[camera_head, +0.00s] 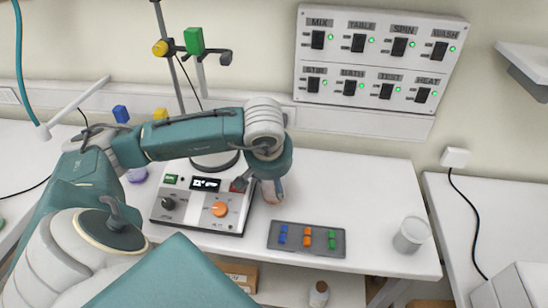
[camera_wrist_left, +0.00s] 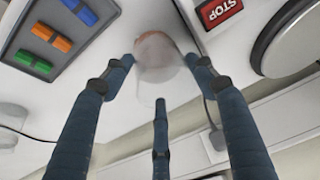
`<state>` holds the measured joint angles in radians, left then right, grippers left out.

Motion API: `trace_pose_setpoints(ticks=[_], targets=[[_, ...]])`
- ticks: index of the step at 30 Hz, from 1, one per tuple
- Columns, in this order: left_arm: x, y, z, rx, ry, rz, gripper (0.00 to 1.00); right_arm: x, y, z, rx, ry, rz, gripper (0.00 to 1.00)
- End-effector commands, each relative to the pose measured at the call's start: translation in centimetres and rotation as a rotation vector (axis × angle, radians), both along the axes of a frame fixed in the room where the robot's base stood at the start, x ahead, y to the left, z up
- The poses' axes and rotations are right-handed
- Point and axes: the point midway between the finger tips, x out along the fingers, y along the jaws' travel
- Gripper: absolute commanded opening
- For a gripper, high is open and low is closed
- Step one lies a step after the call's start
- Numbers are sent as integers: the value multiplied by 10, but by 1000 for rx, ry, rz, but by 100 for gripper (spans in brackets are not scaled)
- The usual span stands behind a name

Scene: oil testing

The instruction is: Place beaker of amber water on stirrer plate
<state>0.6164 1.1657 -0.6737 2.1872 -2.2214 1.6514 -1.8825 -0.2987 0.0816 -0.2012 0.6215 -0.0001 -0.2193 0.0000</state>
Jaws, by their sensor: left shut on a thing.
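The stirrer (camera_head: 183,213) stands on the white bench, with knobs and a small display on its front. Its round plate (camera_head: 203,166) is partly hidden behind my arm; the plate also shows at the right of the left wrist view (camera_wrist_left: 300,42). My left gripper (camera_head: 268,182) is just right of the stirrer, pointing down. It is shut on a clear beaker (camera_wrist_left: 158,75) with a brownish-pink tint, between its three dark fingers. Little of the beaker shows in the head view (camera_head: 273,193). I cannot tell whether it touches the bench. My right gripper is not in view.
A grey tray (camera_head: 272,240) with blue, orange and green blocks lies right of the stirrer. A greyish beaker (camera_head: 411,235) stands near the bench's right end. A stand (camera_head: 168,25) rises behind the stirrer. A switch panel (camera_head: 375,60) is on the wall. The bench's back right is clear.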

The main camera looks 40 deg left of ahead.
Motion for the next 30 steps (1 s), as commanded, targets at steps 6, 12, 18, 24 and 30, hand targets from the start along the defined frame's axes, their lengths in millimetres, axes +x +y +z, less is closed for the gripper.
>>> trace_pose_setpoints(ticks=[6, 12, 18, 24, 30], targets=[[0, 0, -25, 0, 1, 1, 17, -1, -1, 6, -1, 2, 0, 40], [0, 0, -26, 0, 0, 1, 17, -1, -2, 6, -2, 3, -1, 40], [0, 0, -27, 0, 2, 0, 65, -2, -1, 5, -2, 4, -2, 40], [0, 0, -24, 0, 0, 0, 65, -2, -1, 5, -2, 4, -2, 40], [-8, -5, 0, 1, -4, -1, 65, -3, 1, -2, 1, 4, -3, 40]])
